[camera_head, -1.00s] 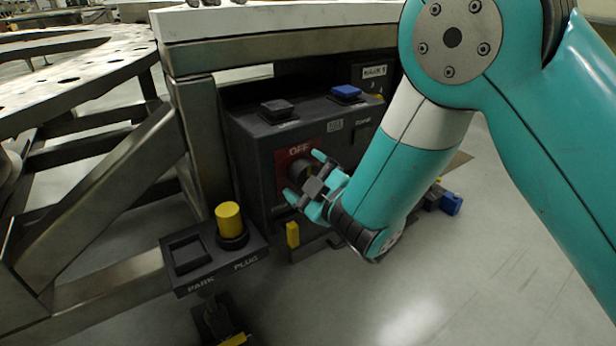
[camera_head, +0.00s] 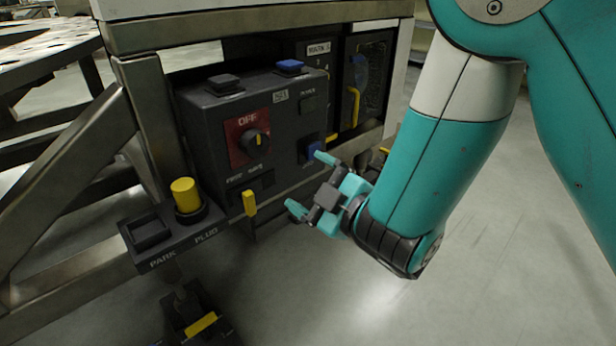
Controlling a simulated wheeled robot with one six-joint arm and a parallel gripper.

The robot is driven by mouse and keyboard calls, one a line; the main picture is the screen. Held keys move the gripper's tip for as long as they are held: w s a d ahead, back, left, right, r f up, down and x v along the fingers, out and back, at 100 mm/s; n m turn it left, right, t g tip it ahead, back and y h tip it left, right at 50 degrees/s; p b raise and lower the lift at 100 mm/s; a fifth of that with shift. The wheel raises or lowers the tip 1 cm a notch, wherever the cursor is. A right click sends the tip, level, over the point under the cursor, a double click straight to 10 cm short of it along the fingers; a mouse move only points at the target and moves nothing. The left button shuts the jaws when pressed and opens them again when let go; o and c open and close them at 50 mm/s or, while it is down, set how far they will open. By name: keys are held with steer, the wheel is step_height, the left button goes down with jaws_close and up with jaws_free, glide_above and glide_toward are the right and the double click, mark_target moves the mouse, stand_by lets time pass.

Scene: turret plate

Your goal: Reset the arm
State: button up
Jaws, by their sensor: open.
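My gripper (camera_head: 308,184) is open and empty, with its teal fingers apart. It is in front of the dark control box, to the lower right of the rotary knob, and looks clear of the knob. My teal and white arm comes in from the upper right. The control box (camera_head: 222,110) has a red plate marked OFF (camera_head: 246,121) with a black rotary knob (camera_head: 256,141) on it. The knob's yellow mark is visible. A blue socket or button (camera_head: 311,150) on the box's lower right is partly covered by a fingertip.
A black button (camera_head: 224,82) and a blue button (camera_head: 290,66) are on top of the box. A yellow plug (camera_head: 186,195) stands on the PARK PLUG bracket (camera_head: 165,252) at lower left. Open floor (camera_head: 400,310) lies at lower right.

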steer(key=shift+s+d, duration=0.3)
steer(key=shift+d, duration=0.15)
steer(key=d+m+g+h, duration=0.3)
steer(key=d+m+h, duration=0.5)
steer(key=m, duration=0.1)
steer(key=s+d+r+g, duration=0.1)
steer(key=s+r+g, duration=0.1)
steer(key=s+g, duration=0.35)
steer(key=s+d+r+m+g, duration=0.1)
steer(key=s+d+r+g, duration=0.15)
steer(key=s, duration=0.55)
steer(key=s+d+r+g, duration=0.1)
steer(key=s+r+g, duration=0.2)
steer(key=s, duration=0.4)
step_height(320, 180, up, 36)
steer(key=p, duration=3.7)
steer(key=shift+a, duration=0.25)
